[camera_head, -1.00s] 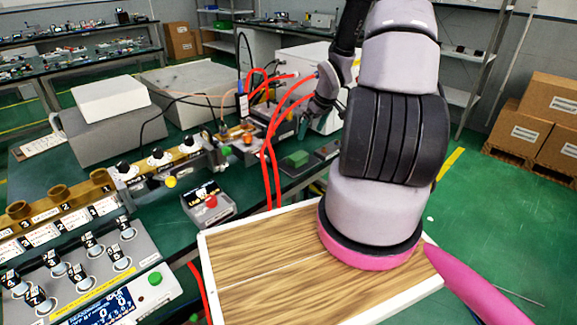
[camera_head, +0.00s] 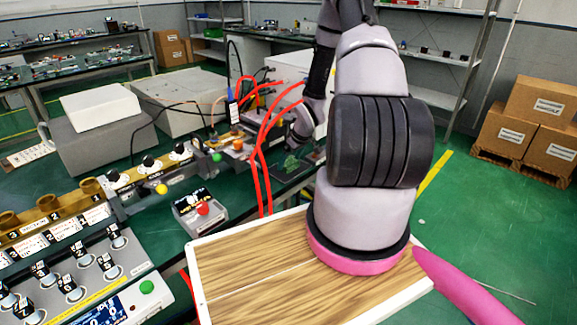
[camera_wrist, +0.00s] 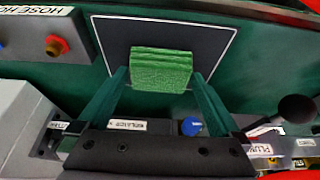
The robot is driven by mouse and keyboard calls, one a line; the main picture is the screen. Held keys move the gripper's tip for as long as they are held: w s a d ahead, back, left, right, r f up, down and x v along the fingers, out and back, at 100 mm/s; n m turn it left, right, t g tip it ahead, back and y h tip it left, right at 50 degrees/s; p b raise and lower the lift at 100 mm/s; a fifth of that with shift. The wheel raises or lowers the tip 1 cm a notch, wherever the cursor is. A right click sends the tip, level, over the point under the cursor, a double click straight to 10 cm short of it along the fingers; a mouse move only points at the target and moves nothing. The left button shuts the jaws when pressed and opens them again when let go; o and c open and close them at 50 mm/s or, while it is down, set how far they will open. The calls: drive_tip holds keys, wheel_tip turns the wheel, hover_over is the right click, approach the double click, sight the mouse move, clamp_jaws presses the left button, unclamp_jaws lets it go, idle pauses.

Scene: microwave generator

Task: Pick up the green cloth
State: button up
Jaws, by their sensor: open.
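The green cloth (camera_wrist: 160,69) is a folded block lying on a dark mat with a pale border (camera_wrist: 112,38). In the wrist view it shows between and just beyond the fingertips of my gripper (camera_wrist: 160,80). The gripper is open, with one finger on each side of the cloth, and nothing is held. In the head view the cloth (camera_head: 291,164) lies on the green bench, partly hidden by my gripper (camera_head: 298,142) just above it. I cannot tell whether the fingers touch the mat.
Red hoses (camera_head: 262,150) run close to the left of my arm. A control box with a red button (camera_head: 200,210) and a brass valve manifold (camera_head: 95,200) stand at the left. In the wrist view, a blue knob (camera_wrist: 191,126) and a black round knob (camera_wrist: 297,108) lie near the gripper.

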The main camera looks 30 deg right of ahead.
sight(290, 162)
drive_tip(key=shift+w+f, duration=0.1)
drive_tip(key=shift+f, duration=0.15)
drive_tip(key=c, duration=1.1)
wheel_tip(290, 162, up, 10)
drive_tip(key=shift+r, duration=0.1)
drive_tip(key=o, duration=0.8)
drive_tip(key=c, duration=0.5)
drive_tip(key=shift+c, duration=0.2)
